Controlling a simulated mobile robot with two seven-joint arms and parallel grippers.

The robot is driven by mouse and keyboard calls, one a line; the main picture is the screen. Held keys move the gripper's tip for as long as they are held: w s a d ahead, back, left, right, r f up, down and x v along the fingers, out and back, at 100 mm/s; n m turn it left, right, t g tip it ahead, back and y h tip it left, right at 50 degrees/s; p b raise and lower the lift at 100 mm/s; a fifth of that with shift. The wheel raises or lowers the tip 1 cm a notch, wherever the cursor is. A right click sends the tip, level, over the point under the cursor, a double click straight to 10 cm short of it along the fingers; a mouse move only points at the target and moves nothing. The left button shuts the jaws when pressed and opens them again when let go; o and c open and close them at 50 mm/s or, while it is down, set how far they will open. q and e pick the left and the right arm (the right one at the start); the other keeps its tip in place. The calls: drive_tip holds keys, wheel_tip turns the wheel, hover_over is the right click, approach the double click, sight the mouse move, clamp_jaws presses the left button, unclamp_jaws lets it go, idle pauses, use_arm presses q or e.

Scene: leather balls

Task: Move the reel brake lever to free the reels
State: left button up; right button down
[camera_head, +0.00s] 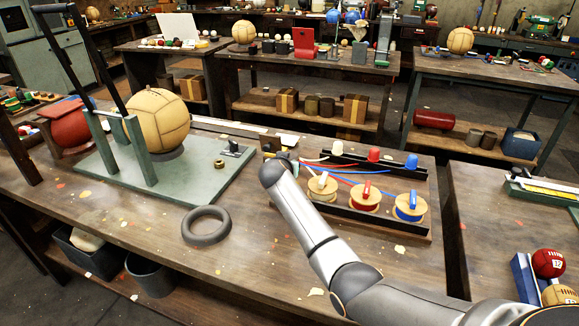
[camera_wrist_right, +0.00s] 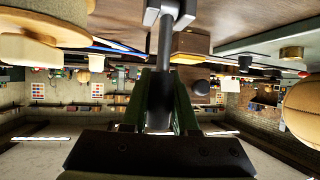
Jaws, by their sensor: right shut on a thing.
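Three wooden reels stand in a dark rack (camera_head: 385,222) on the bench: one with white thread (camera_head: 322,187), one with red thread (camera_head: 365,196) and one with blue thread (camera_head: 410,206). In the right wrist view, my right gripper (camera_wrist_right: 163,82) is shut on a dark grey rod, which looks like the brake lever (camera_wrist_right: 166,45). The rod runs from a light grey fork-shaped mount (camera_wrist_right: 170,12) down between the fingers. In the head view my right wrist covers the lever and fingers, just left of the reels. My left gripper is not in view.
White, red and blue threads run from beside my wrist to the rack. Left of my arm are a grey ring (camera_head: 207,226) and a green board (camera_head: 205,180) with a frame and a leather ball (camera_head: 158,120). Bare bench lies in front.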

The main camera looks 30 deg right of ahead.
drive_tip(key=shift+w+d+f+g+y, duration=0.15)
drive_tip(key=shift+w+d+g+y, duration=0.2)
drive_tip(key=shift+g+y, duration=0.3)
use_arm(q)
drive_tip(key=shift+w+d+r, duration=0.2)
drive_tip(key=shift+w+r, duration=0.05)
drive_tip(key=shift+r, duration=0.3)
use_arm(e)
drive_tip(key=shift+w+d+f+g+y, duration=0.45)
drive_tip(key=shift+f+g+y, duration=0.2)
drive_tip(key=shift+g+y, duration=0.2)
drive_tip(key=shift+d, duration=0.1)
drive_tip(key=c, duration=0.7)
unclamp_jaws()
drive_tip(key=shift+r, duration=0.1)
drive_tip(key=shift+s+a+r+p, duration=0.25)
drive_tip(key=shift+s+r+p, duration=0.1)
drive_tip(key=shift+r+p, duration=0.15)
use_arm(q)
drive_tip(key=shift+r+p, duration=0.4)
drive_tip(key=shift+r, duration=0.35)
use_arm(e)
drive_tip(key=v, duration=1.1)
